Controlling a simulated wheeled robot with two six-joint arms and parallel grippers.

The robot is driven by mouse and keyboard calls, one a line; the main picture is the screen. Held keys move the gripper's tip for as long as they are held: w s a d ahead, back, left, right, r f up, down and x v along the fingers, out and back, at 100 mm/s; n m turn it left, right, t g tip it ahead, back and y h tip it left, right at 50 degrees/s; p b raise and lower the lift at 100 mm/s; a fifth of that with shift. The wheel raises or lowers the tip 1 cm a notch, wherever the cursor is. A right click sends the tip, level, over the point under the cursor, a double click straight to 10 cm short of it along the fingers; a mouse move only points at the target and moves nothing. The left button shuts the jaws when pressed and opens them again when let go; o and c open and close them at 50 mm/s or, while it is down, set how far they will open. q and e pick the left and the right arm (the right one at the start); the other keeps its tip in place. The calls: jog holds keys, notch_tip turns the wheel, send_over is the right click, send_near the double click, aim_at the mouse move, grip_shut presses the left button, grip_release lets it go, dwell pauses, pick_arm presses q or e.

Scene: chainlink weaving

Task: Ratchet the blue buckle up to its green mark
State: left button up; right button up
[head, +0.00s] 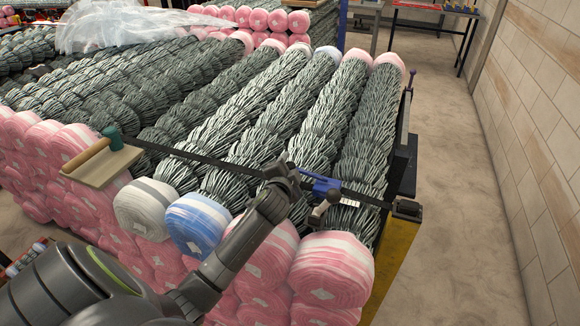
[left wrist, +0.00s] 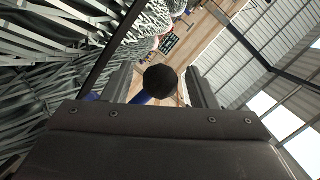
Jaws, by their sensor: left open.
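The blue buckle (head: 325,187) sits on a dark strap (head: 220,163) stretched across the wire rolls, near its right end. A dark round knob (head: 334,196) shows at the buckle. I cannot make out a green mark. My left gripper (head: 312,188) is at the buckle, and my arm hides part of the strap beside it. In the left wrist view the left gripper (left wrist: 158,84) is open, with a black round knob (left wrist: 160,78) between its fingers. A blue part (left wrist: 139,98) shows behind the knob. I cannot tell whether the fingers touch it. My right gripper is not in view.
A board with a wooden handle and teal part (head: 105,158) lies at the strap's left end. A black corner piece (head: 406,209) on a yellow post (head: 392,270) is at its right end. Wrapped roll ends (head: 331,270) fill the front. The floor (head: 460,190) at right is clear.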

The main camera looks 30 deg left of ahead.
pick_arm(q)
jog(key=shift+w, duration=0.1)
jog(key=c, duration=1)
grip_shut()
jog(key=shift+w, duration=0.1)
